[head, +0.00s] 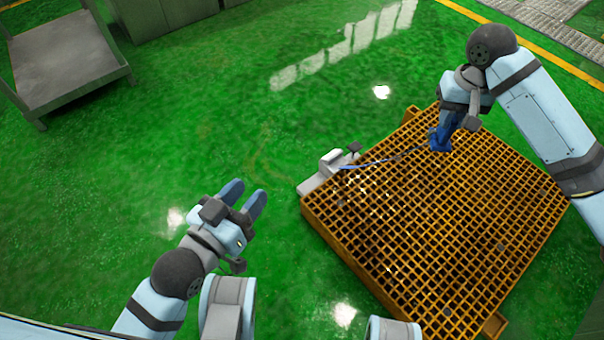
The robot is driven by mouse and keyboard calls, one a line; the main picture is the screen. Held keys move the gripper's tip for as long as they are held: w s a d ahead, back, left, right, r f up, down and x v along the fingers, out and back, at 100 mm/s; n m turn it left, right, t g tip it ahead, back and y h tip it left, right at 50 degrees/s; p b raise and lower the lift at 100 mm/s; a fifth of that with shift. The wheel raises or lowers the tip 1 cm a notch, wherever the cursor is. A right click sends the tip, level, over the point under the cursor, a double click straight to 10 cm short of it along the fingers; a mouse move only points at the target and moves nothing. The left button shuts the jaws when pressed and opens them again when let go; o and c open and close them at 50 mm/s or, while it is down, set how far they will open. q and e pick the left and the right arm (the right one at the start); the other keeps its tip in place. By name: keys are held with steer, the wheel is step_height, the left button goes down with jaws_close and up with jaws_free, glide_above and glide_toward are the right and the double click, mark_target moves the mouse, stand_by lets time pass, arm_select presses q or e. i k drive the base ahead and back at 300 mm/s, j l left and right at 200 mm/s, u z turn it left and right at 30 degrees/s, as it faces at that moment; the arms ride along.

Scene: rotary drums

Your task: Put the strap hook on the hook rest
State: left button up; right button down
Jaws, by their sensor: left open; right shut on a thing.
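My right gripper (439,142) is shut low over the far part of the orange grating. What it grips is mostly hidden by its blue fingers; I take it to be the strap hook. A thin bluish strap (380,161) runs left from these fingers to a grey fitting (325,172) at the grating's left corner. The fitting has a small dark part on its right; I cannot tell whether it is the hook rest. My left gripper (245,196) is open and empty above the green floor, left of the grating and apart from it.
The orange grating (420,230) fills the right middle, its top mostly bare. A grey metal cart (70,60) stands at the upper left, with grey cabinets beside it. The shiny green floor between cart and grating is clear. A yellow line crosses the upper right.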

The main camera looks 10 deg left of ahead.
mark_target(313, 186)
steer(key=i+j+u, duration=0.1)
steer(key=i+j, duration=0.6)
steer(key=i+j+u, duration=0.15)
steer(key=i+j, duration=0.45)
steer(key=i, duration=0.25)
